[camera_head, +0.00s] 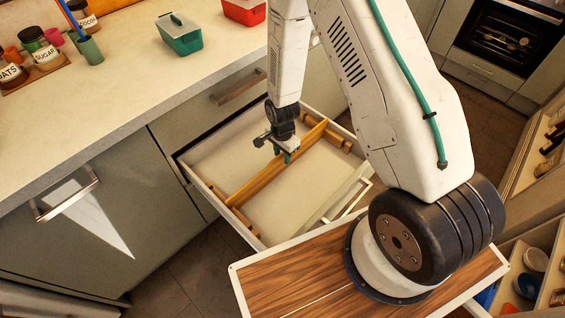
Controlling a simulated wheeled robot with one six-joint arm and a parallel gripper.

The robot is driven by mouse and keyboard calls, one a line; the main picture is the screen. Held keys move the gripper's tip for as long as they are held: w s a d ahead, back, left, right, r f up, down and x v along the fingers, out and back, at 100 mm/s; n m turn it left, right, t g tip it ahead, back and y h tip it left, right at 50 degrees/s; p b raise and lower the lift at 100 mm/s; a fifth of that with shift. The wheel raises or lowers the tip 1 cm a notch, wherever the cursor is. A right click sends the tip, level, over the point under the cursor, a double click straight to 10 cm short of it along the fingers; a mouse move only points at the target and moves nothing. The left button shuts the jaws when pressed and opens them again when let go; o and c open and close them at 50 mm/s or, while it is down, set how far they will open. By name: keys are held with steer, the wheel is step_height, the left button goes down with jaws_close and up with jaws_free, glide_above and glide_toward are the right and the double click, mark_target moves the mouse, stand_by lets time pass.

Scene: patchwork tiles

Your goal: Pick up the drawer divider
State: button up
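The drawer divider (254,187) is a long wooden strip lying slantwise across the open white drawer (205,186). It has short wooden crosspieces at its far right end (339,143) and near its front left end. The gripper hides a small part of the strip.
The counter (150,85) above the drawer holds a teal container (180,36), a red container (244,11), several jars and cups. A white-framed piece (346,198) lies at the drawer's right side. An oven (509,37) is at the upper right.

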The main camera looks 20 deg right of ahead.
steer(key=shift+f, duration=0.1)
steer(key=shift+c, duration=0.3)
jaws_close()
